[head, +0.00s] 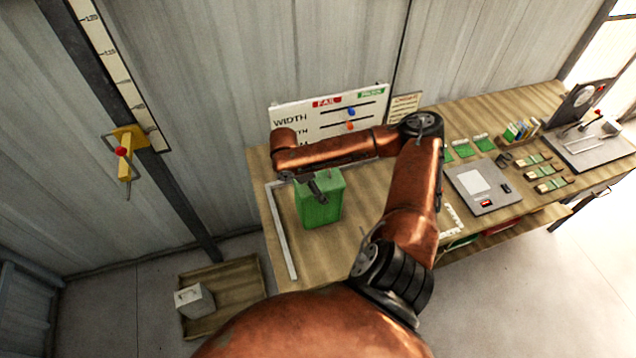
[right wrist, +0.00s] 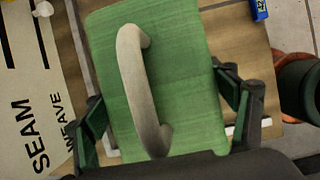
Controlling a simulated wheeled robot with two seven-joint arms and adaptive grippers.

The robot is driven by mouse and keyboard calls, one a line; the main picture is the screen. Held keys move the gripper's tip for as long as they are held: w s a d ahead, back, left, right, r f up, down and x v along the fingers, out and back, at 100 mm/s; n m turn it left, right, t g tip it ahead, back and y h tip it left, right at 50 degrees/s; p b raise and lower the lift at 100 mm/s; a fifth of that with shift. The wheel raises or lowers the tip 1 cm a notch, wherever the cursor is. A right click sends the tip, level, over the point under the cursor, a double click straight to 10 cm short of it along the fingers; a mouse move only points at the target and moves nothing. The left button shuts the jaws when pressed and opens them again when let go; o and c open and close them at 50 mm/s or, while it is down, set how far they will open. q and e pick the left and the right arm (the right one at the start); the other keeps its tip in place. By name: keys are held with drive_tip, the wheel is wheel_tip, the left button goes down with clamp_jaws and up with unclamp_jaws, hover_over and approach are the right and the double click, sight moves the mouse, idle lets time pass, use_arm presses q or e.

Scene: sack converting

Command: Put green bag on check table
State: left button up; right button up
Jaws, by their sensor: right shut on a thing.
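The green bag (head: 322,202) stands upright at the left end of the wooden check table (head: 375,205), inside a white corner marking (head: 284,235). My right gripper (head: 314,188) is over the bag's top, its arm reaching in from the right. In the right wrist view the bag's green top (right wrist: 190,60) with its pale curved handle (right wrist: 140,90) fills the middle. The fingers of the right gripper (right wrist: 165,120) lie along two opposite sides of the bag, shut on it. My left gripper is not in view.
A white board (head: 300,115) with sliders stands behind the bag. A grey scale (head: 482,187), green pads and small bundles (head: 545,170) lie farther right. A wooden tray (head: 235,290) with a grey block (head: 194,300) sits on the floor at left.

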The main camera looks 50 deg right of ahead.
drive_tip(key=shift+f, duration=0.65)
drive_tip(key=o, duration=2.1)
drive_tip(key=shift+f, duration=0.15)
drive_tip(key=b+v, duration=0.1)
drive_tip(key=v, duration=1.1)
drive_tip(key=shift+a, duration=0.1)
